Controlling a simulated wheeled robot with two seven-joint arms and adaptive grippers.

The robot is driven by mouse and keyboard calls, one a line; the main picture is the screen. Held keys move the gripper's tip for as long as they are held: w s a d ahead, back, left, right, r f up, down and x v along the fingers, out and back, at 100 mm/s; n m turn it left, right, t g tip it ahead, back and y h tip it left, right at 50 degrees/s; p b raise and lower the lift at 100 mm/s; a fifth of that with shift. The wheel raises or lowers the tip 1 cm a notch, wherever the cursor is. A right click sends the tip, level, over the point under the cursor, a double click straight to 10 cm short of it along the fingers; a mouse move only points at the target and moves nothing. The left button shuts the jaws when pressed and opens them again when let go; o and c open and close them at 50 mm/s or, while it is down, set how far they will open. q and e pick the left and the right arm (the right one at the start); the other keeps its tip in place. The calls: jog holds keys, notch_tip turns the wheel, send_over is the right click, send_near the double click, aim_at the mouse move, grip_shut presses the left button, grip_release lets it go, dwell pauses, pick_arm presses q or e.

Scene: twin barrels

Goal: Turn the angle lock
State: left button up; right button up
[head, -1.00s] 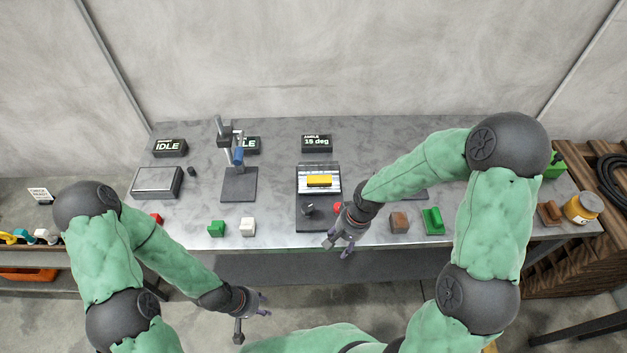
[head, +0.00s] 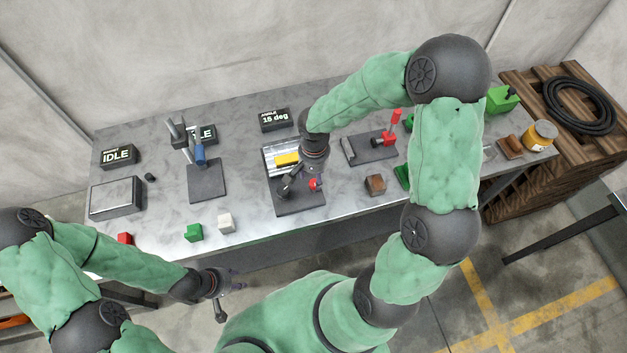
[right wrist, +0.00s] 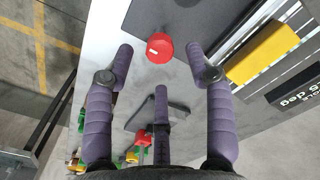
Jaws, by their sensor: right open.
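The angle lock appears to be a round red knob with a white mark (right wrist: 160,48), at the edge of the dark angle fixture (head: 300,205). It also shows in the head view (head: 316,184). A yellow block (head: 287,160) lies on the fixture's striped plate, and the display (head: 275,119) behind reads 15 deg. My right gripper (right wrist: 160,70) is open and empty above the fixture, its fingers spread around the line to the knob; I see no contact. In the head view my right gripper (head: 303,178) partly hides the fixture. My left gripper (head: 232,285) is open and empty before the table.
A blue-handled press stand (head: 206,175) and a metal box (head: 117,197) stand to the left. Green (head: 194,232) and white (head: 226,223) blocks lie near the front edge. A brown block (head: 375,185) and a red-handled clamp fixture (head: 372,148) are to the right.

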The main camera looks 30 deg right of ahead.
aim_at(314, 182)
jog(key=shift+f, duration=1.75)
grip_shut()
